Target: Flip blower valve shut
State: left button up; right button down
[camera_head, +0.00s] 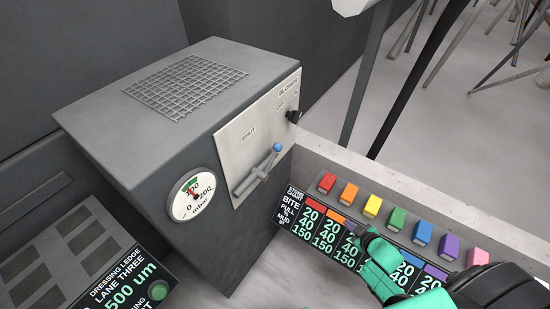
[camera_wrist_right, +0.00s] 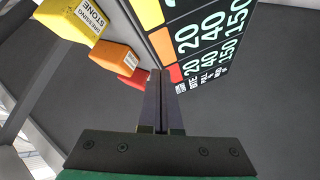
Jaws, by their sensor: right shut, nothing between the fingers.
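The blower valve (camera_head: 262,171) is a grey pipe piece with a short lever on the pale panel of a dark grey box. The lever tilts up and to the right and ends in a blue ball (camera_head: 277,148). The word SHUT is printed above and left of the valve. My right gripper (camera_head: 357,234) is shut and empty, in front of the dressing stone chart and right of the valve, apart from it. In the right wrist view its fingers (camera_wrist_right: 162,88) are together, near the chart's edge. My left gripper is not in view.
The blower box (camera_head: 125,100) carries a round mbar gauge (camera_head: 193,194) and a black OFF/ON knob (camera_head: 293,116). A row of coloured blocks lines the ledge above the chart (camera_head: 318,222); its red block (camera_wrist_right: 135,79) is near my fingers. A display panel (camera_head: 130,293) sits lower left.

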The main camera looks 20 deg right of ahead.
jog(key=w+a+r+n+t+y+b, duration=0.2)
jog(key=w+r+n+t+y+b, duration=0.15)
jog(key=w+r, duration=0.6)
jog(key=s+a+r+n+y+b, duration=0.1)
jog(key=a+r+n+y+b, duration=0.2)
jog(key=a+r+n+y, duration=0.2)
jog(key=s+a+r+n+y+b, duration=0.1)
jog(key=a+r+n+y+b, duration=0.2)
jog(key=a+r, duration=0.8)
notch_tip(320, 180, up, 5)
jog(key=n+y, duration=0.2)
jog(key=n, duration=0.2)
jog(key=shift+s, duration=0.15)
jog(key=shift+f+g+y, duration=0.1)
jog(key=shift+g+y, duration=0.15)
